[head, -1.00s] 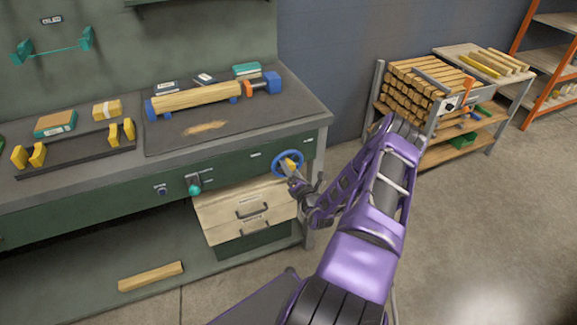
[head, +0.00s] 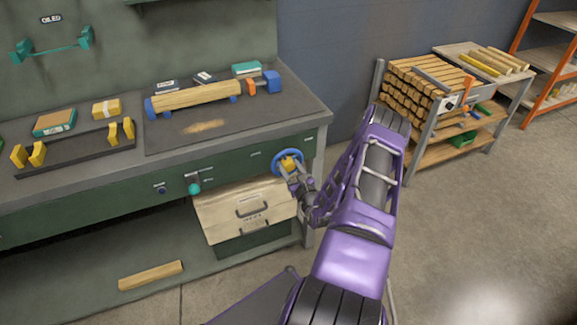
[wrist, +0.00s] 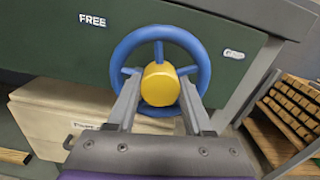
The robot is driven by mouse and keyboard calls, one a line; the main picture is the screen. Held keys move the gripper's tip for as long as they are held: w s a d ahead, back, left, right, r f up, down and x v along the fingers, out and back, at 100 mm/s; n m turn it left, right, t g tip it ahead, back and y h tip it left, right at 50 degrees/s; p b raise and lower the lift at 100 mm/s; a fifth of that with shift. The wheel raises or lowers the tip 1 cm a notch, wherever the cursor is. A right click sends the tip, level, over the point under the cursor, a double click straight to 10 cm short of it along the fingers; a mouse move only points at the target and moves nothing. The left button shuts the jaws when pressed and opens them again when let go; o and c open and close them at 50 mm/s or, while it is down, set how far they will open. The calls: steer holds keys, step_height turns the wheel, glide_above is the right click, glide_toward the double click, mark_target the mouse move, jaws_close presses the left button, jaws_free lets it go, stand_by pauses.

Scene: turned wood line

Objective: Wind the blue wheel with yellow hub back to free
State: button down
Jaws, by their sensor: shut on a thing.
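The blue wheel (wrist: 122,53) with its yellow hub (wrist: 160,86) is on the green front panel of the bench, near its right end. In the head view the wheel (head: 275,158) is partly covered by my gripper (head: 290,170). In the wrist view my gripper (wrist: 160,98) has one finger on each side of the yellow hub and is shut on it. A label reading FREE (wrist: 92,20) is on the panel left of the wheel. A second label (wrist: 233,54), too blurred to read, is to its right.
A teal knob (head: 195,188) sticks out of the panel left of the wheel. A beige drawer box (head: 225,210) stands below. A wooden spindle blank (head: 195,97) lies on the bench top. A rack of wood pieces (head: 405,95) stands right; the floor before it is clear.

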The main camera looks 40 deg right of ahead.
steer(key=n+b, duration=0.1)
steer(key=n, duration=0.4)
steer(key=shift+f+n, duration=0.1)
steer(key=shift+n, duration=0.2)
steer(key=n+b, duration=0.2)
steer(key=n, duration=0.3)
steer(key=shift+s+n, duration=0.1)
steer(key=shift+n, duration=0.2)
steer(key=c, duration=0.6)
jaws_free()
steer(key=shift+s, duration=0.1)
steer(key=v, duration=1.7)
steer(key=shift+a, duration=0.1)
